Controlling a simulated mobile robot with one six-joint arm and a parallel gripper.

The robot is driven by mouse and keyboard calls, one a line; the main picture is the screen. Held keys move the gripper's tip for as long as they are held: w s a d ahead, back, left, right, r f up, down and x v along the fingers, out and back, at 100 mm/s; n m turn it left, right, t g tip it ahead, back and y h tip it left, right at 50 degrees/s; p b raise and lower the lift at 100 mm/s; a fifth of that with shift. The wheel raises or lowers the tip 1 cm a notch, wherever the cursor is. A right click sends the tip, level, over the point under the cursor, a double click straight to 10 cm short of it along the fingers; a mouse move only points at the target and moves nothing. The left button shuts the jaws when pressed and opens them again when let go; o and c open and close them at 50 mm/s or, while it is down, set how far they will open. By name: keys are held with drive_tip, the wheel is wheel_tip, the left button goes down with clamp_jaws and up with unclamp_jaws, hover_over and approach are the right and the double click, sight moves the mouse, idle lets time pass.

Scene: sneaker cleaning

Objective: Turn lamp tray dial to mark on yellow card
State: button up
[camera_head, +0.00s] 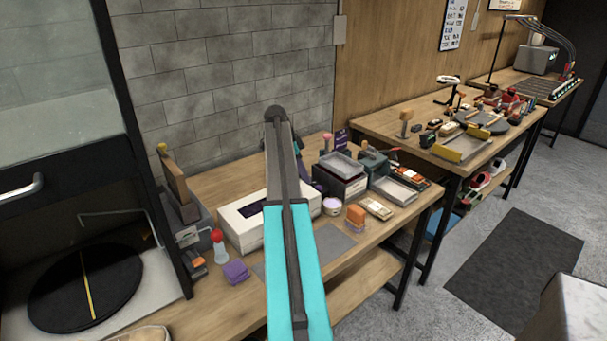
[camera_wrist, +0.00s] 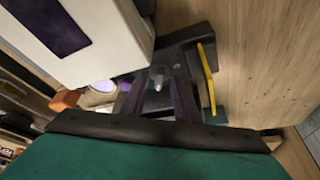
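I cannot pick out the lamp tray's dial or its mark with certainty in either view. A shallow grey tray (camera_head: 466,146) with yellow end pieces sits on the middle table; I cannot tell if it is the lamp tray. My arm reaches forward over the near bench in the head view and hides what lies behind it; my gripper cannot be made out there. The wrist view shows dark forked parts with a grey knob-like piece (camera_wrist: 157,78) and a thin yellow strip (camera_wrist: 207,78); I cannot tell which belong to my gripper, nor whether it is open.
A white box (camera_head: 240,230) lies on the near bench, also in the wrist view (camera_wrist: 128,40). A pale jar (camera_head: 332,206) and an orange block (camera_head: 355,214) stand right of my arm. A red-capped bottle (camera_head: 219,246) and purple block (camera_head: 236,271) are left.

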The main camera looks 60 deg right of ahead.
drive_tip(key=shift+r, duration=0.2)
drive_tip(key=b+v, duration=0.2)
drive_tip(key=v, duration=1.1)
drive_tip(key=shift+r, duration=0.2)
drive_tip(key=shift+w, duration=0.1)
